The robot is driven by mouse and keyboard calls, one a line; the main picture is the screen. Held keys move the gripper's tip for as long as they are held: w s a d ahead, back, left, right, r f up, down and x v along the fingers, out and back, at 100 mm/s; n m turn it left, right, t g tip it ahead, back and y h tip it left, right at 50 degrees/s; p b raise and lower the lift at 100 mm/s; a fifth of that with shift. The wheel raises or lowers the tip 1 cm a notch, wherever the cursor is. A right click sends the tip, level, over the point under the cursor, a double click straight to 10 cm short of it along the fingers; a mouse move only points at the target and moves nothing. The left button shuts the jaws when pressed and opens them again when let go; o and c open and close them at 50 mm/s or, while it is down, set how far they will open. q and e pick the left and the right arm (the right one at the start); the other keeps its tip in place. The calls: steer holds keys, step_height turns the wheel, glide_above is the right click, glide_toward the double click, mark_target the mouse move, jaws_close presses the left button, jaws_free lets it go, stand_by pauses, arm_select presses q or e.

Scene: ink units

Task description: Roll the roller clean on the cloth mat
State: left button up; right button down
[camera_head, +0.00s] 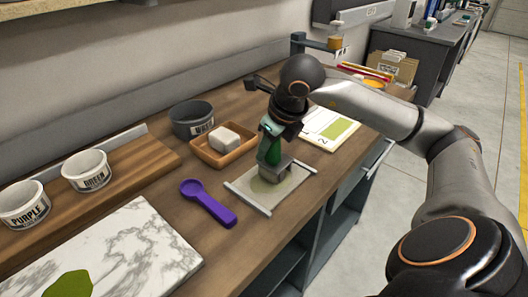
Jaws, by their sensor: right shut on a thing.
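My right gripper (268,128) is shut on the green handle of the roller (269,152), which it holds upright. The roller's grey lower part (285,170) is over the cloth mat (251,187) and seems to touch it. The mat is beige with light bars along two sides, and a faint greenish stain shows on it. It lies on the wooden bench top near the front edge. The roller's cylinder itself is hard to make out. My left gripper is not in view.
A purple scoop (208,203) lies left of the mat. Behind are a wooden tray (207,154) with a white block (225,139) and a grey cup (193,119). A marble slab (130,253) with a green blob is front left.

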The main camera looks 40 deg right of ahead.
steer(key=shift+d+f+b, duration=0.2)
steer(key=shift+d+b, duration=0.2)
steer(key=shift+d, duration=0.3)
steer(key=shift+w+d+r+b, duration=0.15)
steer(key=shift+d+b, duration=0.25)
steer(key=shift+d, duration=0.65)
step_height(320, 180, up, 6)
steer(key=p, duration=0.5)
steer(key=shift+r+p, duration=0.2)
steer(key=shift+p, duration=0.2)
steer(key=shift+f, duration=0.1)
